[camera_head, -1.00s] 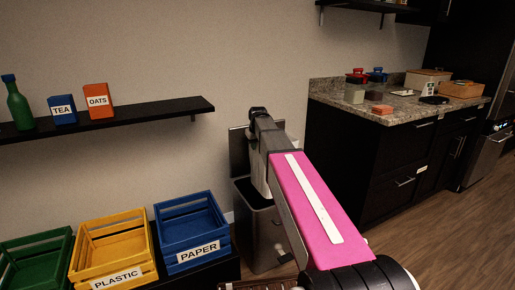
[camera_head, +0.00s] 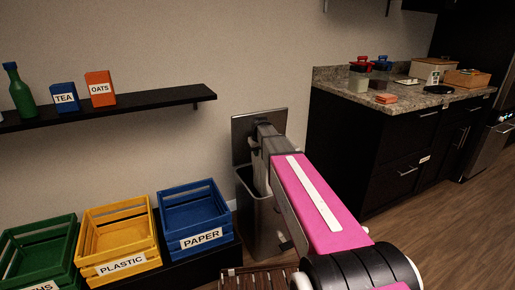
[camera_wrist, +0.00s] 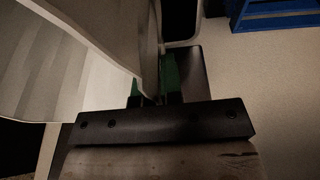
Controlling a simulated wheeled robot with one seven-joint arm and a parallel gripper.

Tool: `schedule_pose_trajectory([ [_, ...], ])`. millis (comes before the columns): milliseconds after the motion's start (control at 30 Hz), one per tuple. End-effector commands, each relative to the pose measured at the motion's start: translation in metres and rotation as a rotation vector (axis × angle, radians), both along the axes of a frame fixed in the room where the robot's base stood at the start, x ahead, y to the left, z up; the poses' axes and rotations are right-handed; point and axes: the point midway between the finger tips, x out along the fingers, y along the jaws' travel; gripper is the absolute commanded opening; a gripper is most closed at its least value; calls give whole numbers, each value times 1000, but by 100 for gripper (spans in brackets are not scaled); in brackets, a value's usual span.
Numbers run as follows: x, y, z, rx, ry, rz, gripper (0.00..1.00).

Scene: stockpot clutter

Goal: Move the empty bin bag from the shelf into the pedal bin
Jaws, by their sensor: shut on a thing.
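The pedal bin (camera_head: 257,232) stands grey against the wall with its lid (camera_head: 243,123) raised. My arm reaches over its mouth, and my gripper is hidden behind the arm in the head view. In the wrist view, my gripper (camera_wrist: 156,92), with green on its fingers, is shut on a pale, whitish sheet that appears to be the empty bin bag (camera_wrist: 85,35). The bag fills the upper left there and hangs past the fingers. In the head view it is mostly hidden by my arm, so how far it is inside the bin cannot be told.
A black shelf (camera_head: 150,99) holds a green bottle (camera_head: 19,92), a TEA box (camera_head: 65,98) and an OATS box (camera_head: 100,89). The blue PAPER crate (camera_head: 201,239) stands close left of the bin, beside the yellow PLASTIC crate (camera_head: 122,264). A dark cabinet (camera_head: 365,155) is at right.

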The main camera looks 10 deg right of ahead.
Motion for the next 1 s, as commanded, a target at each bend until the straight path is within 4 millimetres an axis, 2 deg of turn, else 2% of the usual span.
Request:
schedule_pose_trajectory([
  [1000, 8, 3, -105, 0, 1, 0, 0],
])
